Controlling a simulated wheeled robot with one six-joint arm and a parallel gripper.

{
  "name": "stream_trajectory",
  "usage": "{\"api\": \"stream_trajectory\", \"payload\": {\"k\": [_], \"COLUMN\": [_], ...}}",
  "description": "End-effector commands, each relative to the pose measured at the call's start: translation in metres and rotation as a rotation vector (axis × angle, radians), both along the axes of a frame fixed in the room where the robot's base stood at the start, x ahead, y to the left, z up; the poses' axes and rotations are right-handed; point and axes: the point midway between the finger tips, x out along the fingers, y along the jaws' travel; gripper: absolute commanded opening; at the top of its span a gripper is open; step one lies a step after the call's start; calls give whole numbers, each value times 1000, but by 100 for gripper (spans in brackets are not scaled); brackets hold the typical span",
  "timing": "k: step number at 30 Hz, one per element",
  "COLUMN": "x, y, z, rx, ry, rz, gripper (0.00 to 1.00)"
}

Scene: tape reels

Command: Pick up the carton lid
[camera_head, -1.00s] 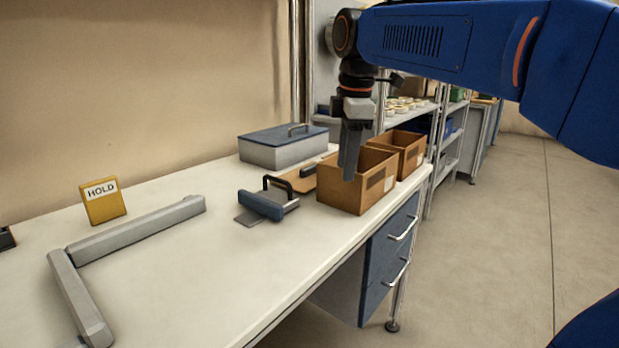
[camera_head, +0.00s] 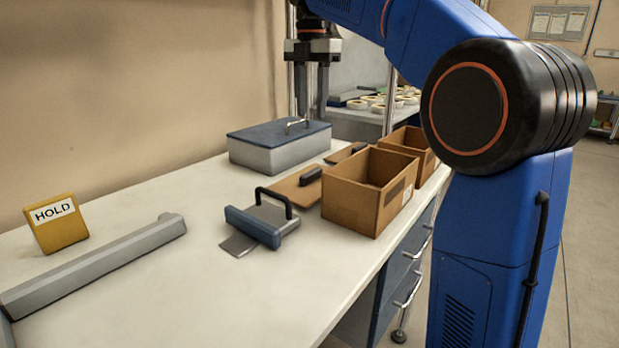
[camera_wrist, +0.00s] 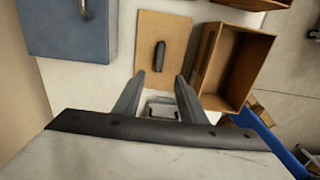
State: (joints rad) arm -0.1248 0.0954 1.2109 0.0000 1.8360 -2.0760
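Two flat brown carton lids with dark handles lie on the bench. The nearer lid (camera_head: 293,188) is beside the near carton (camera_head: 350,205). The farther lid (camera_head: 335,158) is beside the far carton (camera_head: 415,143), partly hidden by the near one. My gripper (camera_head: 312,108) is raised at the back, in front of the wall and behind the blue-lidded box in the picture. Its two fingers are apart and it holds no lid. In the wrist view, a lid (camera_wrist: 147,75) lies flat beyond the open fingertips of my gripper (camera_wrist: 160,85), its handle ahead of them.
The blue-lidded grey box (camera_head: 277,158) stands left of the lids. A blue-and-grey tool with a black handle (camera_head: 262,222) lies in front. A yellow HOLD sign (camera_head: 57,223) and a grey rail (camera_head: 100,262) are at left. Reels (camera_head: 385,101) sit on a shelf behind.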

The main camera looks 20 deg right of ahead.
Motion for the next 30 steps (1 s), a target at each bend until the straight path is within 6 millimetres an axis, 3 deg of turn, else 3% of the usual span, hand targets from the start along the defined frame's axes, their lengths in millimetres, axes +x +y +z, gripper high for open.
{"api": "stream_trajectory", "payload": {"k": [18, 30], "x": [-1, 0], "y": [0, 0], "z": [-100, -132], "rx": [0, -1], "ry": [1, 1], "rz": [-1, -2], "gripper": [38, 38]}}
